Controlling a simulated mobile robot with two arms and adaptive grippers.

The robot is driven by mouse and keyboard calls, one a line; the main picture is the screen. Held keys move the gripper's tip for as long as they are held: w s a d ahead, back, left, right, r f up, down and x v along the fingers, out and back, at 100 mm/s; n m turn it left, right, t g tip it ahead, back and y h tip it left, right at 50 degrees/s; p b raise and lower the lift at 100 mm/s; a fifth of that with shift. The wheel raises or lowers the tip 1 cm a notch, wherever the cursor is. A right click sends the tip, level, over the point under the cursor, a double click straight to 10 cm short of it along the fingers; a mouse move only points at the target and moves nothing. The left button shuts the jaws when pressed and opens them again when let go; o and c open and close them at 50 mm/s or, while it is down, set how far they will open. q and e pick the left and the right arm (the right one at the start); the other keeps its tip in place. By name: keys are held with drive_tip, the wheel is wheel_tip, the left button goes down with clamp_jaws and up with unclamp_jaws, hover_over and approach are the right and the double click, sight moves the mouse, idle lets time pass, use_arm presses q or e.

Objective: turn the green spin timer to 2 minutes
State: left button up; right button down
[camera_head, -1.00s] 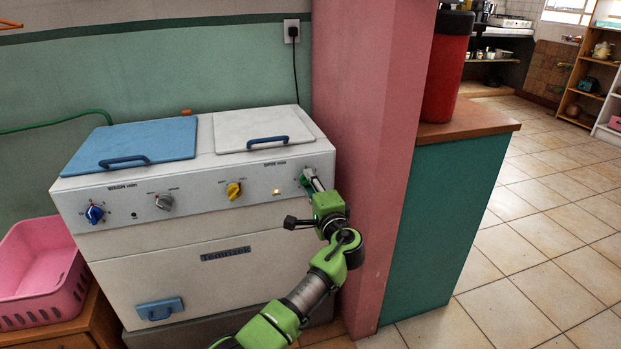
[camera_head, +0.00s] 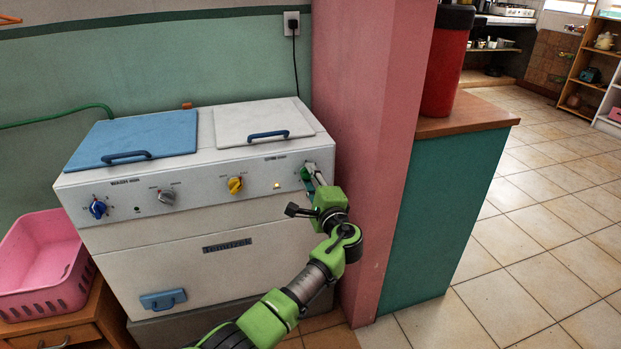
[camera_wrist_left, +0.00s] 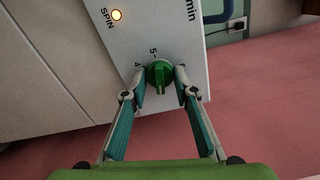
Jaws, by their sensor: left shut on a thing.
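The green spin timer (camera_wrist_left: 159,76) is a round knob on the right end of the white washer's front panel. In the left wrist view the numbers 4 and 5 show beside it, and its ridge points roughly down in the picture. My left gripper (camera_wrist_left: 160,84) is shut on the knob, with one finger on each side. In the head view my left gripper (camera_head: 312,174) reaches the right end of the panel and covers most of the timer. The setting cannot be read for sure. My right gripper is not in view.
The washer (camera_head: 207,264) has a blue lid, a white lid, and blue, grey and yellow knobs. A lit spin lamp (camera_wrist_left: 116,15) is near the timer. A pink pillar (camera_head: 362,130) stands close on the right. A pink basket (camera_head: 50,290) is at left.

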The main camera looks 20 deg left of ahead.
use_arm(q)
drive_tip(key=o, duration=1.1)
drive_tip(key=shift+s+d, duration=0.15)
drive_tip(key=shift+s, duration=0.05)
drive_tip(key=v, duration=1.1)
drive_tip(key=shift+s+d, duration=0.1)
